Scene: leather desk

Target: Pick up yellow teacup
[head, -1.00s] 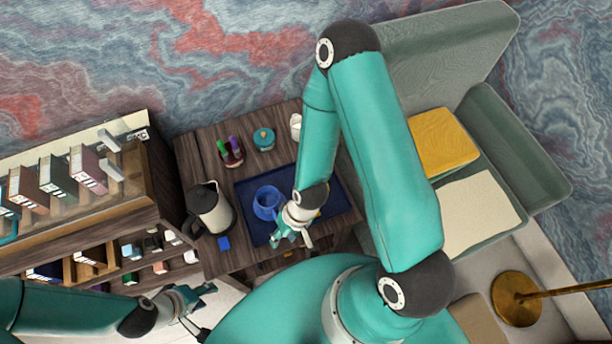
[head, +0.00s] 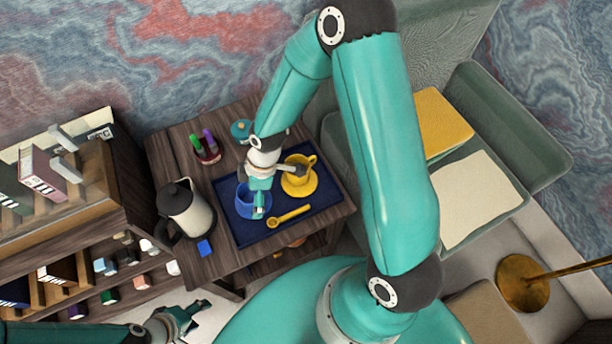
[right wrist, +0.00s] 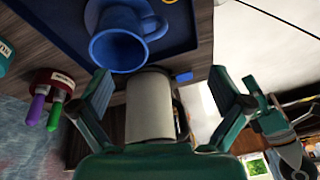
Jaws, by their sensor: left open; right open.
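The yellow teacup (head: 297,179) sits on a yellow saucer (head: 311,188) on the dark blue tray (head: 325,196) in the head view. My right gripper (head: 279,192) is open and empty over the tray, between the blue cup (head: 243,198) and the yellow teacup; one finger overlaps the yellow teacup in the picture. Whether it touches is unclear. In the right wrist view my right gripper's fingers (right wrist: 162,95) are spread, with the blue cup (right wrist: 118,50) above them and no yellow teacup visible. My left gripper (head: 190,316) is open and empty, low in the head view, away from the table.
A yellow spoon (head: 289,215) lies on the tray. A white and black kettle (head: 188,212) and a small blue block (head: 205,248) stand left of the tray. A red pen holder (head: 207,154) and a teal jar (head: 241,131) stand behind. Shelves (head: 80,240) flank the table at left.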

